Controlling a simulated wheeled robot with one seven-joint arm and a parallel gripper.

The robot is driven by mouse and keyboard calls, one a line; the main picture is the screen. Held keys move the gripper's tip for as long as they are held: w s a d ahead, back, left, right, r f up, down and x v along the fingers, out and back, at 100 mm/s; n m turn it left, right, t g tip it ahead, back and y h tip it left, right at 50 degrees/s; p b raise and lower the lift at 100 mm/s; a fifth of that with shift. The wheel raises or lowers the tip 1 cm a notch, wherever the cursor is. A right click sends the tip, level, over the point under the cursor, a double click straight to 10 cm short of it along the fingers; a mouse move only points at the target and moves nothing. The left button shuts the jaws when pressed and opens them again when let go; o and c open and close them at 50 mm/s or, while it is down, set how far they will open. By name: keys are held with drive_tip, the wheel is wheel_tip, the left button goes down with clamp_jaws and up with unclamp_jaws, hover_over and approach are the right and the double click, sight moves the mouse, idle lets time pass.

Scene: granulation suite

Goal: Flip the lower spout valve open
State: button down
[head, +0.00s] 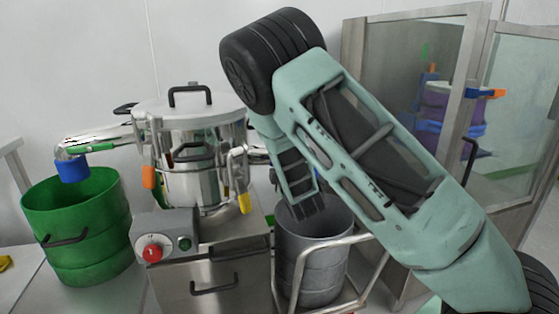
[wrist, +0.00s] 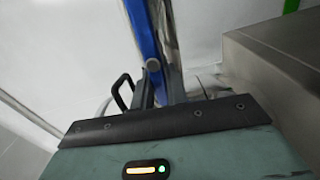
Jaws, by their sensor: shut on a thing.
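A steel machine (head: 190,160) with a domed lid stands at the centre of the head view. My gripper (head: 308,207) points down to its right, above a grey drum (head: 313,264). In the wrist view my gripper (wrist: 158,82) is shut on a long blue lever (wrist: 146,38), which has a round pivot or bolt near the fingers. A shiny metal rod (wrist: 171,35) runs right beside the lever. In the head view my arm and hand hide the lower spout and the held lever, so the valve's position cannot be told.
A green drum (head: 80,225) stands at the left, under a side spout with a blue collar (head: 72,171). A control box (head: 165,237) with a red knob sits in front of the machine. A rail (head: 335,243) surrounds the grey drum. A glazed cabinet (head: 412,75) stands behind my arm.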

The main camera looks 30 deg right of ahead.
drive_tip(key=shift+f+n, duration=0.15)
drive_tip(key=shift+n, duration=0.45)
drive_tip(key=shift+f, duration=0.1)
drive_tip(key=c, duration=1.4)
unclamp_jaws()
drive_tip(key=p+v, duration=1.2)
drive_tip(key=v, duration=0.5)
drive_tip(key=shift+s+p, duration=0.25)
drive_tip(key=shift+p, duration=0.05)
drive_tip(key=shift+a, duration=0.1)
